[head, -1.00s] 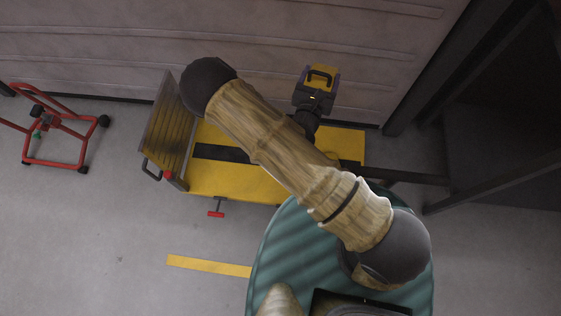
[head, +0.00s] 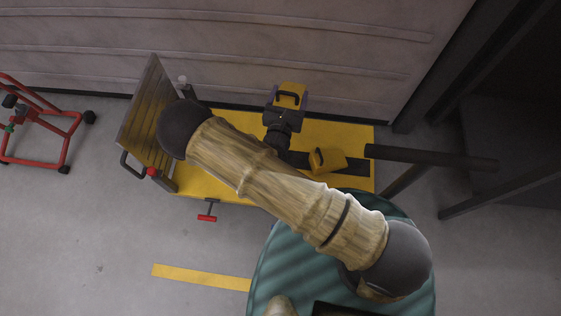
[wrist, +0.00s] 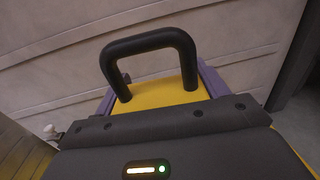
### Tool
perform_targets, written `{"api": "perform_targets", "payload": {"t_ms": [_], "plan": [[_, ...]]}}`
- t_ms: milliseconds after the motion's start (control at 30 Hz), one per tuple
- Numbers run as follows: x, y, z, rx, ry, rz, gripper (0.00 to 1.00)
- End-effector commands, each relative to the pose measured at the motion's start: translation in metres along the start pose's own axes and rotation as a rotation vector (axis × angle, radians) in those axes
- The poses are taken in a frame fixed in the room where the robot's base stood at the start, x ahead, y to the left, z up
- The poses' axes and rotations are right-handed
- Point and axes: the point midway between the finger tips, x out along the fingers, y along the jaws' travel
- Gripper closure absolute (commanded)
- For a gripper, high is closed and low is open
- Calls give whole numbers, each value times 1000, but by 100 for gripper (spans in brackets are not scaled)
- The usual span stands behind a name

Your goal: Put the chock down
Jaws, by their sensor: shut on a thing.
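My gripper (head: 286,103) is shut on a yellow chock (head: 291,91) with a black loop handle. It holds the chock over the far side of the yellow lift platform (head: 205,184), near the wall; the gap below it cannot be judged. In the wrist view, the chock (wrist: 172,92) sits between the purple fingers of my gripper (wrist: 160,95), its handle pointing away. The chock's underside is hidden. A second yellow chock (head: 328,160) with a black handle rests on the platform's right part, apart from my gripper. My arm covers the middle of the platform.
A ribbed ramp plate (head: 145,115) stands tilted up at the platform's left end. A pale wall (head: 230,50) runs behind the lift. Dark bars (head: 430,158) and posts are at the right. A red wheeled stand (head: 42,140) is far left. The grey floor in front is clear.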

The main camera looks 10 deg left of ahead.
Motion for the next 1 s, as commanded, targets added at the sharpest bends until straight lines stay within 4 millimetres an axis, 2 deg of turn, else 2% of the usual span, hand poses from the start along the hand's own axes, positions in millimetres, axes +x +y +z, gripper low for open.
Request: {"api": "perform_targets", "payload": {"t_ms": [33, 1000], "plan": [[-2, 5, -17, 0, -2, 6, 69], [-49, 82, -190, 1, -2, 90, 69]]}}
